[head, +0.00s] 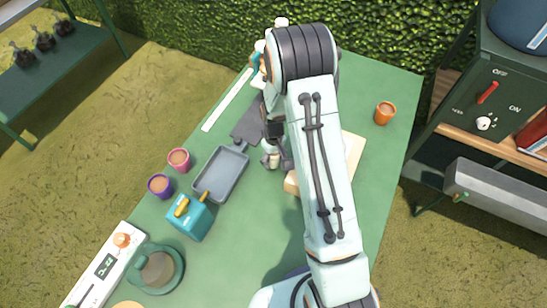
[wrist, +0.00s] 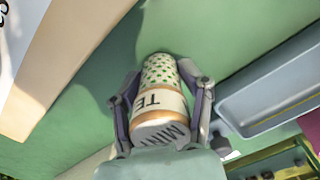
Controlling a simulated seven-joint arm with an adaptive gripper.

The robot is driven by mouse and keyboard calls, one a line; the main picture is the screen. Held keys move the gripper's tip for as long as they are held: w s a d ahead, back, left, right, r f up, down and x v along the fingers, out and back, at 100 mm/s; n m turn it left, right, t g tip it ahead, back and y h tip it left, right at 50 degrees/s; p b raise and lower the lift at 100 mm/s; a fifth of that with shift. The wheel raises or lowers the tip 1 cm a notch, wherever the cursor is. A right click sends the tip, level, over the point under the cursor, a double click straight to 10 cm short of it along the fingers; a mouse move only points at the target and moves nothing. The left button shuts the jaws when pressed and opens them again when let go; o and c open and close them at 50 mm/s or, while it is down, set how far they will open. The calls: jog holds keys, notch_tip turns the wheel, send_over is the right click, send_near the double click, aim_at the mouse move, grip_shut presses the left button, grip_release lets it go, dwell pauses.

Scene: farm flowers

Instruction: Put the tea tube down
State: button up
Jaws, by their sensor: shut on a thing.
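The tea tube (wrist: 158,95) is a small cylinder with a white top part with green dots, copper-coloured bands and a pale label with dark letters. My gripper (wrist: 160,98) has one finger on each side of it and is shut on it. In the head view my gripper (head: 276,153) is over the middle of the green table (head: 240,255), between the grey tray (head: 221,174) and the wooden board (head: 352,158). The tube (head: 271,158) shows there only as a small pale piece. I cannot tell whether it touches the table.
A teal box (head: 190,217), a purple pot (head: 160,186) and a pink pot (head: 179,160) stand left of the gripper. A white scale (head: 105,268) lies at the front left. An orange pot (head: 385,113) stands at the right. My arm hides part of the board.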

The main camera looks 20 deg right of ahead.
jog(key=shift+f, duration=0.25)
jog(key=o, duration=1.3)
jog(key=shift+f, duration=0.1)
notch_tip(320, 180, up, 12)
jog(key=shift+f, duration=0.15)
jog(key=shift+m+y, duration=0.3)
jog(key=shift+m, duration=0.4)
jog(key=s+a+r, duration=0.1)
jog(key=s+r, duration=0.2)
jog(key=s, duration=0.1)
jog(key=s+a+r, duration=0.1)
jog(key=s+r, duration=0.3)
jog(key=s+a+r, duration=0.1)
jog(key=s+r, duration=0.3)
jog(key=shift+s+a, duration=0.2)
jog(key=shift+a, duration=0.15)
jog(key=shift+m, duration=0.5)
jog(key=s, duration=0.3)
jog(key=s+a+r, duration=0.1)
jog(key=s, duration=0.7)
jog(key=shift+a+r, duration=0.25)
jog(key=shift+c, duration=0.9)
